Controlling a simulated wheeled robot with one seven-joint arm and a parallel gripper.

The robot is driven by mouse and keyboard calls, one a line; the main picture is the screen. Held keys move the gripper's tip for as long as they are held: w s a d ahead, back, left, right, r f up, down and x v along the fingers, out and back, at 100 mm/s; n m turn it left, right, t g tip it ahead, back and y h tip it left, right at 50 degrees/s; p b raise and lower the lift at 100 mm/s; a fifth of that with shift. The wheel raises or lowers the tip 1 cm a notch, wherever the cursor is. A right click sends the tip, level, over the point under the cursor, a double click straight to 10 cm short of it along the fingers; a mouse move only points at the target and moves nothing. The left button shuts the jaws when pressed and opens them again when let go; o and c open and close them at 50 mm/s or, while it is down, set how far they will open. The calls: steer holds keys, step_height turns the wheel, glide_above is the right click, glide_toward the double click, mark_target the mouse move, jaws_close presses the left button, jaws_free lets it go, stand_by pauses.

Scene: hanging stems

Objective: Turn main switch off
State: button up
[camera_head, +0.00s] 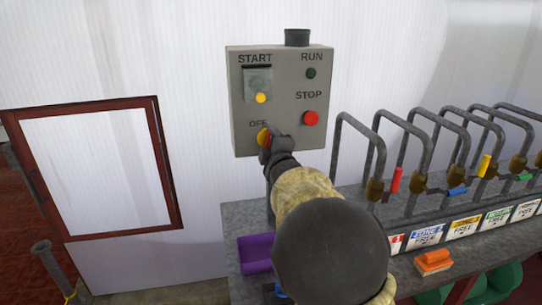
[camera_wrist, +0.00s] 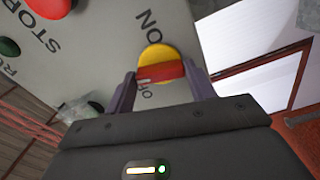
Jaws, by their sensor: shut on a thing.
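The main switch is a round yellow knob with a red handle across it, low on the left of the grey control box (camera_head: 282,95). In the wrist view the yellow disc (camera_wrist: 152,54) shows above the red handle (camera_wrist: 160,74). My gripper (camera_head: 268,143) reaches up to the switch, and its two fingers (camera_wrist: 162,82) are shut on the ends of the red handle. The handle lies nearly level across the wrist view. An ON label shows beyond the disc, and small lettering by the near side is partly hidden.
The box also carries a red STOP button (camera_head: 311,118), a green RUN lamp (camera_head: 311,73) and a START cover (camera_head: 258,82). Several grey hoops with coloured levers stand on the bench at right. A purple holder (camera_head: 256,254) and an orange block (camera_head: 433,262) lie on the bench.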

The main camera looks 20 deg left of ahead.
steer(key=shift+f+n+b, duration=0.15)
steer(key=shift+n+b, duration=0.95)
steer(key=shift+n, duration=0.2)
steer(key=o, duration=1)
steer(key=b+v, duration=0.2)
steer(key=v, duration=1.5)
steer(key=shift+s+d, duration=0.15)
